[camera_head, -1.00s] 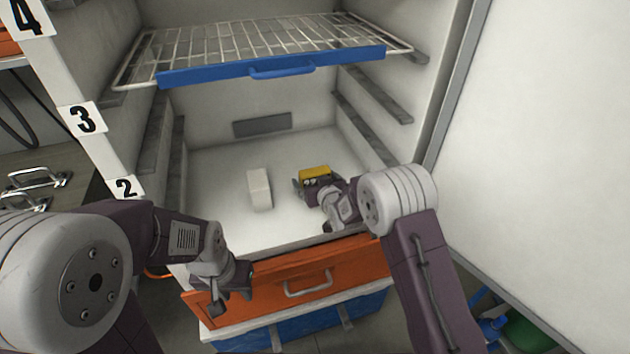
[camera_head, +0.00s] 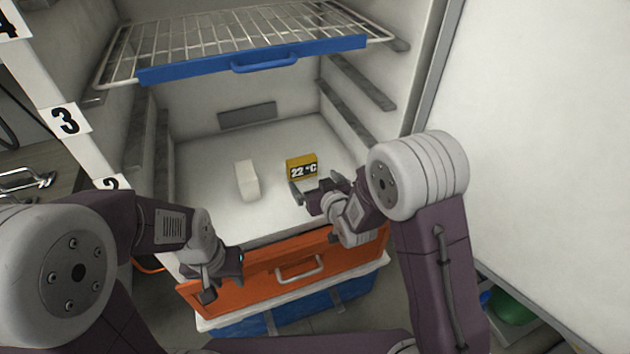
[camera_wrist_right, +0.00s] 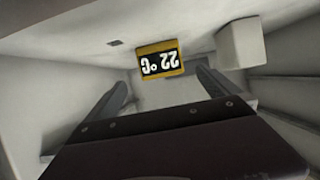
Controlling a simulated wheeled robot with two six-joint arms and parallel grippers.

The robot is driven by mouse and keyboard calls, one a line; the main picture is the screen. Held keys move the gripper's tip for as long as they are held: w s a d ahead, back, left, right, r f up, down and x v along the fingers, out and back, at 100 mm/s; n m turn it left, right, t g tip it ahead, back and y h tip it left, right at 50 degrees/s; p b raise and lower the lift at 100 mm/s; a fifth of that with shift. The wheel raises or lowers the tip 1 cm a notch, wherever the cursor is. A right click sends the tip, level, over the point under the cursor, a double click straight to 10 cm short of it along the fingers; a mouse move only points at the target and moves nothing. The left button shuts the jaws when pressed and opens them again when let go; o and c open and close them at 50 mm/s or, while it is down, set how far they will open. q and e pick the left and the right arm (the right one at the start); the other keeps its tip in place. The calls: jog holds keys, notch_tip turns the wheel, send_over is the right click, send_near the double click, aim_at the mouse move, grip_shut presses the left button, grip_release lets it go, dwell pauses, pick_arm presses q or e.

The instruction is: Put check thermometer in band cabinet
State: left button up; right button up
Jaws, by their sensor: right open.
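A white block (camera_head: 247,181) stands on the cabinet floor. A wire shelf with a blue front (camera_head: 255,60) hangs above. An orange drawer front (camera_head: 285,277) with a handle is below the opening. The open door (camera_head: 550,140) stands on the right.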

jog(key=s+d+f+g+h, duration=0.1)
jog(key=s+d, duration=0.1)
jog(key=s+d+f+m+g+h, duration=0.1)
jog(key=s+d+g, duration=0.1)
jog(key=d, duration=0.1)
jog(key=s+d+f+g, duration=0.1)
jog(key=s+d, duration=0.1)
jog(key=shift+s+d+f+m+g+h, duration=0.1)
jog(key=shift+s+d+m+g+h, duration=0.05)
jog(key=shift+d+m+g+h, duration=0.2)
jog(key=s+d+m+g, duration=0.1)
jog(key=s+d+g, duration=0.2)
jog(key=s, duration=0.6)
jog(key=s+d+f+m+g+h, duration=0.1)
jog(key=s+d+g, duration=0.3)
jog(key=s, duration=0.5)
jog(key=shift+s, duration=0.15)
